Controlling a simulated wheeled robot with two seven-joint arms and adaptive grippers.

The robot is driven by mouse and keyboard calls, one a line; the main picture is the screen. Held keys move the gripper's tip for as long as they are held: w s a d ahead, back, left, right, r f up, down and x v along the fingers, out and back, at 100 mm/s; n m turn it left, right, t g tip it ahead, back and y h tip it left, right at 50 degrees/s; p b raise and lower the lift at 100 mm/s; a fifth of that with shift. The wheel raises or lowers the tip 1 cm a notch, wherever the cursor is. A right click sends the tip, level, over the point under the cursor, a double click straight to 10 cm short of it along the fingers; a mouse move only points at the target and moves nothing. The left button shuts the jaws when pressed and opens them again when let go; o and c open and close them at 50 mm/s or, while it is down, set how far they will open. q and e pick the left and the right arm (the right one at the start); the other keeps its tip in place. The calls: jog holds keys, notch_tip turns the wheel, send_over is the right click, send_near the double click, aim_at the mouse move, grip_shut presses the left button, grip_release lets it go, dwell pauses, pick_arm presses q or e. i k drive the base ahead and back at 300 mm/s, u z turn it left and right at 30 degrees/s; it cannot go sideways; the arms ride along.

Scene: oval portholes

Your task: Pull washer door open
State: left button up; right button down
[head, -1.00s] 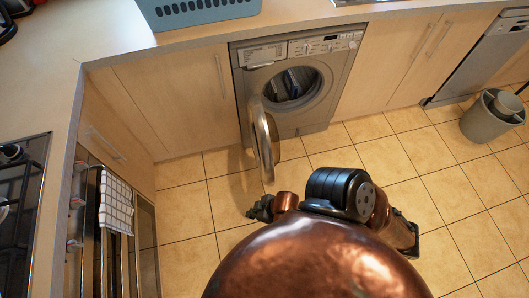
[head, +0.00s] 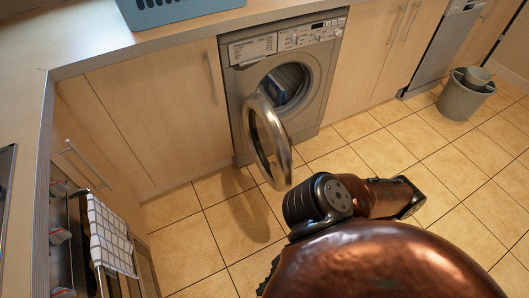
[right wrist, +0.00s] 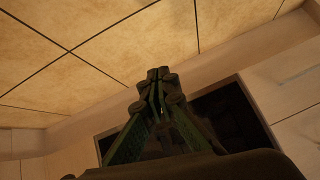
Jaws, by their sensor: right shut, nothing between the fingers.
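The grey washer (head: 237,112) stands under the counter in the head view. Its round door (head: 281,160), a silver ring with a glass middle, stands swung well out from the opening, hinged on the left. The drum opening (head: 289,83) is uncovered, with something bluish and striped inside. My right gripper (right wrist: 157,78) shows in the right wrist view with its fingers together and nothing between them. In the head view it is mostly hidden by my copper arm, low in the picture and apart from the door. My left gripper is out of view.
Wooden cabinets (head: 158,110) flank the washer. A grey bin (head: 463,98) stands on the tiles at the right. A checked towel (head: 110,236) hangs at the left. A blue basket (head: 180,10) is on the counter. Tiled floor around the door is clear.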

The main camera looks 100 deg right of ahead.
aim_at(280, 176)
jog(key=u, duration=0.3)
jog(key=k, duration=0.85)
jog(key=z, duration=1.7)
